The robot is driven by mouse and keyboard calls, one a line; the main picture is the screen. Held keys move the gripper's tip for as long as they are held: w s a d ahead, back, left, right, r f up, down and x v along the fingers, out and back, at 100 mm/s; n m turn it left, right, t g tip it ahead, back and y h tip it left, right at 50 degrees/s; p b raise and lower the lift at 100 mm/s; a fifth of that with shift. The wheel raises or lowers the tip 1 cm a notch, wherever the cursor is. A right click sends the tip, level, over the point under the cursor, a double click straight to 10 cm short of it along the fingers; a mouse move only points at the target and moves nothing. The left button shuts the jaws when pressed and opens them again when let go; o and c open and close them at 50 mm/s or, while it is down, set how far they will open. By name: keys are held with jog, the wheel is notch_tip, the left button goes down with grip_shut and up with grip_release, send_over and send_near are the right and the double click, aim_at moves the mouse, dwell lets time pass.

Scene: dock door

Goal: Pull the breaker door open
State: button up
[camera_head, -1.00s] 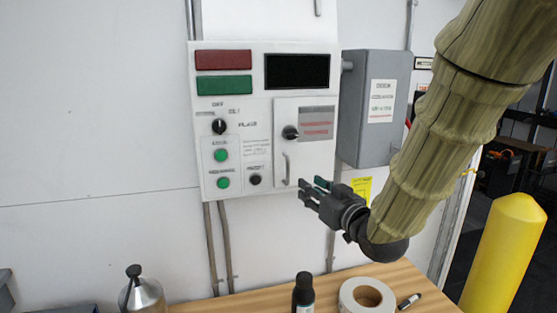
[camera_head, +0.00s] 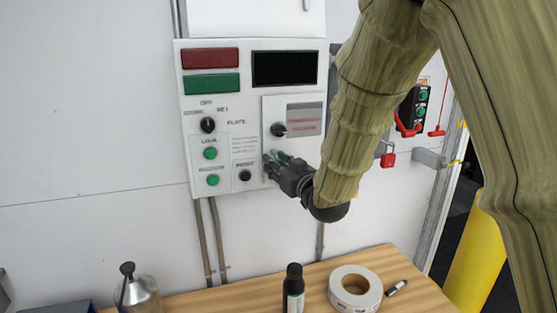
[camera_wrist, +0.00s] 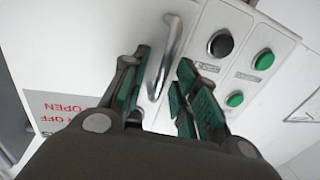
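The breaker door (camera_head: 283,114) is a white panel at the right of the control box, with a black knob (camera_head: 278,130) and a grey label with red print. It looks closed. Its silver bar handle (camera_wrist: 164,60) shows in the wrist view, standing between the green-padded fingers of my gripper (camera_wrist: 160,92). The fingers are apart with gaps to the handle on both sides, so my gripper is open around it. In the head view my gripper (camera_head: 272,166) covers the handle at the door's lower part.
Beside the door are a black button (camera_head: 245,175) and two green buttons (camera_head: 211,153). Below, a wooden bench (camera_head: 240,298) holds a black bottle (camera_head: 294,290), a tape roll (camera_head: 356,289), a marker and a metal can (camera_head: 138,292). A red padlock (camera_head: 388,160) hangs at right.

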jog(key=shift+w+a, duration=0.1)
jog(key=shift+w, duration=0.15)
jog(key=shift+c, duration=0.5)
grip_shut()
jog(key=shift+d, duration=0.25)
jog(key=shift+a, duration=0.15)
jog(key=shift+s, duration=0.2)
